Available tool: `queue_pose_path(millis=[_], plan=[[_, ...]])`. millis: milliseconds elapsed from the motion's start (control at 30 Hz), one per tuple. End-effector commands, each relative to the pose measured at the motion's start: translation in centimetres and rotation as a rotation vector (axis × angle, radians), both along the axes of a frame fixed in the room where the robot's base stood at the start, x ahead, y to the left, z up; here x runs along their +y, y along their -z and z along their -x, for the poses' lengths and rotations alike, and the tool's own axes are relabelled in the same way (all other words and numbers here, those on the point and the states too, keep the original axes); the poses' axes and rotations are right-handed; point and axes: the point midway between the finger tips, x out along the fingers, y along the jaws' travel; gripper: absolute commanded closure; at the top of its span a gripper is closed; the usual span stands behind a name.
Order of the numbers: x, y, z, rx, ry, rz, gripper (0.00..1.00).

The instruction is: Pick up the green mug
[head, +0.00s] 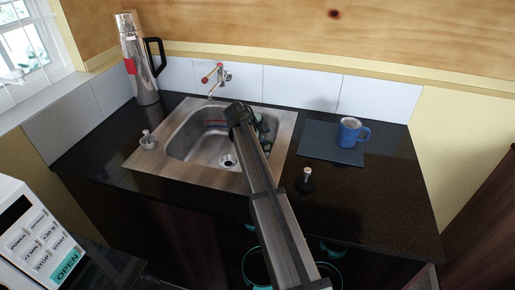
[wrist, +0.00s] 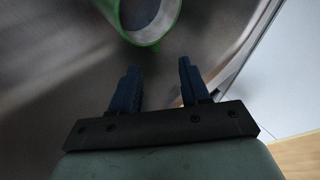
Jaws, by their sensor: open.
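The green mug (wrist: 148,18) is at the top edge of the wrist view, cut off by the frame. Its green rim and pale inside show, and it is in the metal sink. My gripper (wrist: 158,68) is open and empty, with its two dark fingers pointing toward the mug and a gap of bare sink between. In the head view my arm reaches over the sink (head: 190,143). I cannot make out the green mug there; my arm covers part of the basin.
A blue mug (head: 349,133) stands on a dark mat (head: 320,148) right of the sink. A small black stopper-like item (head: 304,181) is on the counter. A tap (head: 216,80) is behind the basin; a steel flask (head: 138,70) stands back left. A microwave (head: 28,238) is front left.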

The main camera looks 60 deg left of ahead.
Motion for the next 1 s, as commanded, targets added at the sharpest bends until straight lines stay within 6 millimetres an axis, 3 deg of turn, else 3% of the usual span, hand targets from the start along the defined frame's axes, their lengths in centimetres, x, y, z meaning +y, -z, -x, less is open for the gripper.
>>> queue_pose_path(millis=[400, 700, 1000], plan=[[0.9, 3.8, -2.1, 0.0, 0.001, 0.001, 0.54], [0.9, 4.3, -2.5, -0.001, 0.0, -0.001, 0.54], [0.9, 4.3, -2.5, 0.0, 0.0, 0.0, 0.82]])
